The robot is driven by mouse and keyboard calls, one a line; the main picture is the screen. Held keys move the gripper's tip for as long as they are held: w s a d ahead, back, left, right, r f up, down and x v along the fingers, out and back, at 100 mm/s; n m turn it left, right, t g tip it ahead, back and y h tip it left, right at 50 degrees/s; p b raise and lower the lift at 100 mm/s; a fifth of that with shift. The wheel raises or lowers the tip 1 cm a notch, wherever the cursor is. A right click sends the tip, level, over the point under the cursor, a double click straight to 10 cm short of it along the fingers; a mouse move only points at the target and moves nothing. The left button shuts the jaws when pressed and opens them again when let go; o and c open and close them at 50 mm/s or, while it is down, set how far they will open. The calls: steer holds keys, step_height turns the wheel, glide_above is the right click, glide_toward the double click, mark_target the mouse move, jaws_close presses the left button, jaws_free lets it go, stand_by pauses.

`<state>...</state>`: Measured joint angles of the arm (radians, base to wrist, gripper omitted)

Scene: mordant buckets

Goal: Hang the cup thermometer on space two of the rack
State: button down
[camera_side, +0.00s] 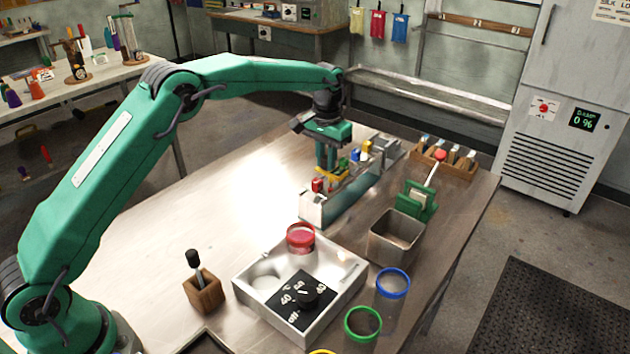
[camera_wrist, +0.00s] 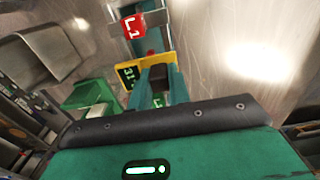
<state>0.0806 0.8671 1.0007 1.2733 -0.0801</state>
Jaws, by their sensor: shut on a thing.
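My gripper (camera_side: 328,168) points down over the long low rack (camera_side: 312,208) and is shut on a yellow thing with a dark display (camera_wrist: 127,74) reading green digits like 31, which looks like the cup thermometer. Its yellow also shows in the side view (camera_side: 341,173), low between the fingers. The rack carries a red tag marked L1 (camera_wrist: 133,27) at its near end. A blue tag (camera_side: 355,155) and a yellow tag (camera_side: 366,146) stand farther along it. My fingers hide part of the rack. I cannot tell whether the thermometer touches it.
A green stand with a red-knobbed lever (camera_side: 417,203) and a metal bin (camera_side: 395,238) stand right of the rack. A white dial box (camera_side: 258,297) and rimmed cups, one blue (camera_side: 393,283), are in front. The tabletop left of the rack is clear.

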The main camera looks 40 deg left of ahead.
steer(key=shift+f, duration=1)
steer(key=shift+f, duration=0.1)
steer(key=c, duration=1.2)
jaws_free()
steer(key=shift+c, duration=0.2)
step_height(320, 180, up, 7)
steer(key=shift+r, duration=0.45)
